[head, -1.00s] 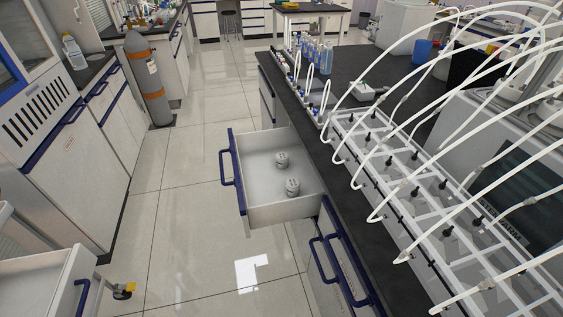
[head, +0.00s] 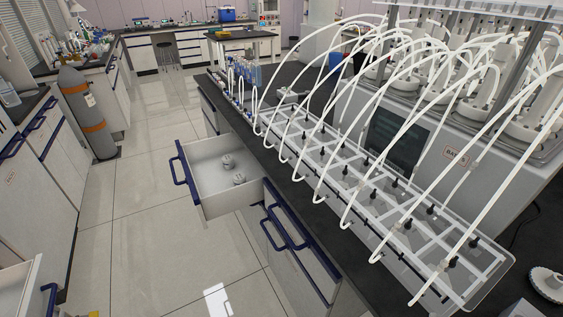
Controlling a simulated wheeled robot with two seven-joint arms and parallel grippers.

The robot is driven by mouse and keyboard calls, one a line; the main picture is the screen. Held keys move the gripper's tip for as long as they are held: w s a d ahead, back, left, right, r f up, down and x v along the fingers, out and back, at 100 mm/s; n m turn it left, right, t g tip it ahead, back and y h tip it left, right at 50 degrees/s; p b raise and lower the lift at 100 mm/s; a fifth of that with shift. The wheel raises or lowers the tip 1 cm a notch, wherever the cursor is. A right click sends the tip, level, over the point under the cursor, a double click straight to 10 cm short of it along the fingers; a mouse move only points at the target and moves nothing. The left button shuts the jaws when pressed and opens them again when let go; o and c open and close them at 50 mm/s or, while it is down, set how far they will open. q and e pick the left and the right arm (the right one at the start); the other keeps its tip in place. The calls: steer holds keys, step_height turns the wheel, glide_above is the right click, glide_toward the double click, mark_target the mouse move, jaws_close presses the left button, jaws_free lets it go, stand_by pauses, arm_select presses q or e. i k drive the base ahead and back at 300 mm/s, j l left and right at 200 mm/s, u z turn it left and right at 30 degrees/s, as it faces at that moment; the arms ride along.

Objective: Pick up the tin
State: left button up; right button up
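Two small, round, whitish-grey objects sit in an open drawer (head: 222,207). One (head: 228,161) is toward its back and the other (head: 239,179) is nearer. They may be small tins, but they are too small to identify surely. A white round object with a ribbed edge (head: 547,284) lies on the dark bench at the lower right, partly cut by the frame edge. I cannot tell whether it is a tin. Neither of my grippers is in view.
A dark-topped bench (head: 284,170) carries a clear rack (head: 350,185) with many white tubes arching over it. A grey gas cylinder (head: 88,115) stands at the left. The tiled floor (head: 130,190) between the cabinets is clear. Another open drawer (head: 22,290) is at the lower left.

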mark_target(228, 160)
steer(key=i+j+z, duration=0.35)
steer(key=j+z, duration=0.15)
steer(key=i+j+z, duration=0.15)
steer(key=j+z, duration=0.15)
steer(key=j, duration=0.15)
steer(key=i+j+z, duration=0.1)
steer(key=j+z, duration=0.4)
steer(key=j, duration=0.25)
steer(key=i, duration=0.05)
